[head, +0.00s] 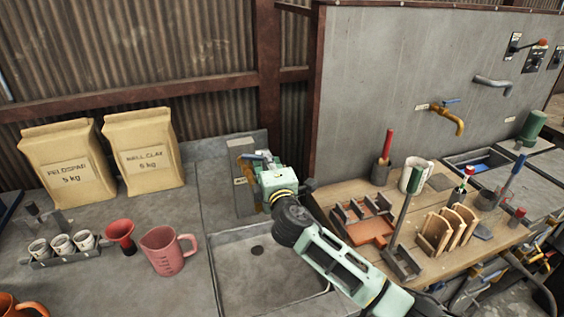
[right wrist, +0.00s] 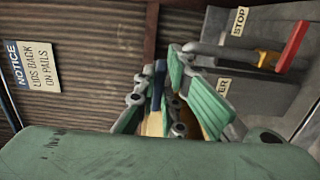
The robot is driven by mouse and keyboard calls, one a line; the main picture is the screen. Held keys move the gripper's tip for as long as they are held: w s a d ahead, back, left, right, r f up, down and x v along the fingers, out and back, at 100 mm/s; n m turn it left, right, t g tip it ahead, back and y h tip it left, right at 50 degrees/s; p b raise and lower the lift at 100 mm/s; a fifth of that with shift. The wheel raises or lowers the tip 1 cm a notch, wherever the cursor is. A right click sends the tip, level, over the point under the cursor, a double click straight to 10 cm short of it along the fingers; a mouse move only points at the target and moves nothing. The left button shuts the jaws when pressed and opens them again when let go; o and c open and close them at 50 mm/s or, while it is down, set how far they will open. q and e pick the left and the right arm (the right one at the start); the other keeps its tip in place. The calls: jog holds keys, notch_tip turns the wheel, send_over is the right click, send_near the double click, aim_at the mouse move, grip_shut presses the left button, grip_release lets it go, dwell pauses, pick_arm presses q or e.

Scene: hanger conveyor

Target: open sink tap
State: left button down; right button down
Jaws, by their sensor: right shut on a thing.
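The sink tap has a blue lever (head: 254,156) and a brass-yellow body, mounted on a grey block (head: 240,152) behind the sink (head: 230,262). My right gripper (head: 262,164) is at the tap and covers most of it in the head view. In the right wrist view the green fingers (right wrist: 165,82) are shut on the blue lever (right wrist: 159,78), with the yellow tap body (right wrist: 153,123) behind. The tap's outlet is mostly hidden, and I cannot see any water. My left gripper is not in view.
A pink jug (head: 164,252) and a red funnel (head: 120,233) stand left of the sink. Two paper sacks (head: 140,155) stand behind them. A wooden bench (head: 365,190) with tools lies right. Another yellow tap (head: 450,118) is on the grey panel (head: 385,75).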

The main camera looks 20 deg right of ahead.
jog(key=shift+s+a+m+h, duration=0.2)
jog(key=shift+m+h, duration=0.2)
jog(key=shift+h, duration=0.2)
jog(key=c, duration=1.8)
grip_release()
jog(key=shift+c, duration=0.2)
